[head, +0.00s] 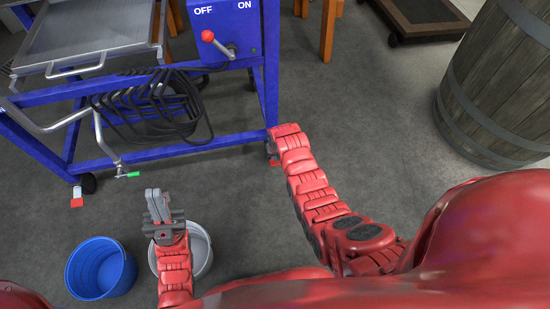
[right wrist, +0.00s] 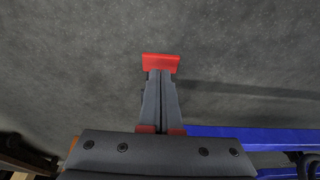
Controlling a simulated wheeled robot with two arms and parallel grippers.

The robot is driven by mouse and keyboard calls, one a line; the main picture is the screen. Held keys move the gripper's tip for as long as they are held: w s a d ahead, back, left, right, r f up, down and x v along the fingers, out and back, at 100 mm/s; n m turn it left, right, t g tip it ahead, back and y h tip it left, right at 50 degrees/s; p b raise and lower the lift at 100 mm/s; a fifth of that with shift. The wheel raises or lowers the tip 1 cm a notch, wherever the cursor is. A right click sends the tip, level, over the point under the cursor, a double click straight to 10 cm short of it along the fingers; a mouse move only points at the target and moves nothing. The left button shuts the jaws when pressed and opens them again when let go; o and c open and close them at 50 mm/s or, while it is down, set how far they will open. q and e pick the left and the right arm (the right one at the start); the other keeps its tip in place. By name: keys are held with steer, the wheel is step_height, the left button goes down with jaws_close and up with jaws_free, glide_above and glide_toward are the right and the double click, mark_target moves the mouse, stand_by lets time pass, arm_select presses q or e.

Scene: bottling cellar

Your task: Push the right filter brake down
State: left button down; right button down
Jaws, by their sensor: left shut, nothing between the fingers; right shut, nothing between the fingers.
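The right filter brake is a small red pedal (head: 275,163) low at the right leg of the blue filter frame (head: 268,75), partly hidden by my right arm in the head view. In the right wrist view the red pedal (right wrist: 160,62) lies right at the tips of my right gripper (right wrist: 160,74). The gripper is shut and empty, its fingertips overlapping the pedal's near edge; I cannot tell whether they touch. The left brake (head: 77,202) is a red pedal by the left caster. My left gripper (head: 152,192) is shut and empty above a grey bucket (head: 200,250).
A blue bucket (head: 100,268) stands beside the grey one. A hose (head: 150,105) hangs on the frame, below a control box (head: 220,30) with a red-knobbed lever. A wooden barrel (head: 500,90) stands at the right. The floor between frame and barrel is clear.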

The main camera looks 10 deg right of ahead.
mark_target(277, 163)
steer(key=shift+s+b+x, duration=0.2)
steer(key=shift+b+x, duration=0.15)
steer(key=shift+x, duration=0.4)
steer(key=shift+s+b+x, duration=0.15)
steer(key=shift+b+x, duration=0.2)
steer(key=shift+x, duration=0.4)
steer(key=shift+s+b+x, duration=0.2)
steer(key=shift+b+x, duration=0.15)
steer(key=shift+x, duration=0.45)
steer(key=p+v, duration=0.2)
steer(key=v, duration=0.1)
steer(key=w+p+v, duration=0.1)
steer(key=p+v, duration=0.1)
steer(key=p, duration=0.1)
steer(key=shift+r, duration=0.55)
steer(key=shift+f, duration=0.1)
stand_by(0.4)
